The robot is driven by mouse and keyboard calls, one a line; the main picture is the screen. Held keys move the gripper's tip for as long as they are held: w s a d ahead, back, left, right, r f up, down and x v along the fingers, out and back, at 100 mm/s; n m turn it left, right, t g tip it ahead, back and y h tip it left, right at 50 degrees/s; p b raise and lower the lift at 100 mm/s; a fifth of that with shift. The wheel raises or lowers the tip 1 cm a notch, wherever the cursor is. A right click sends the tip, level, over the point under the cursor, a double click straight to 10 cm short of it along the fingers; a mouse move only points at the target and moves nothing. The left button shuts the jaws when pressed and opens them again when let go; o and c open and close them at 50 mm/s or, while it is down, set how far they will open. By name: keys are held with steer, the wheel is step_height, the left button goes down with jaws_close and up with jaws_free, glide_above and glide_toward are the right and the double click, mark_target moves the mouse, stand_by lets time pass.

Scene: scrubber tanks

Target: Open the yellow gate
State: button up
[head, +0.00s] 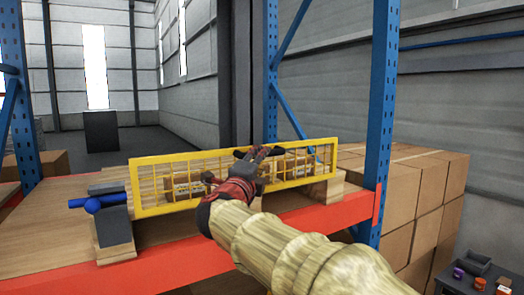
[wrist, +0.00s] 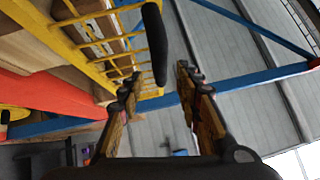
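The yellow gate (head: 175,157) is a wire-mesh panel in a yellow frame, upright along the front of the shelf. It also shows in the wrist view (wrist: 62,47), at upper left. A black bar handle (wrist: 154,42) stands out from the gate in the wrist view. My gripper (head: 262,152) is at the middle of the gate in the head view. In the wrist view, my gripper (wrist: 158,75) has its fingers apart, and the lower end of the handle appears between the fingertips. I cannot tell whether they touch it. My gripper and arm hide part of the gate.
Blue rack uprights (head: 383,110) and an orange beam (head: 300,228) frame the shelf. Cardboard boxes (head: 425,205) are stacked at right. A dark table (head: 480,275) with small items is at lower right.

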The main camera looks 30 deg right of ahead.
steer(key=shift+p+x, duration=0.65)
steer(key=shift+x, duration=2.1)
steer(key=c, duration=0.3)
jaws_close()
steer(key=shift+a+f, duration=0.1)
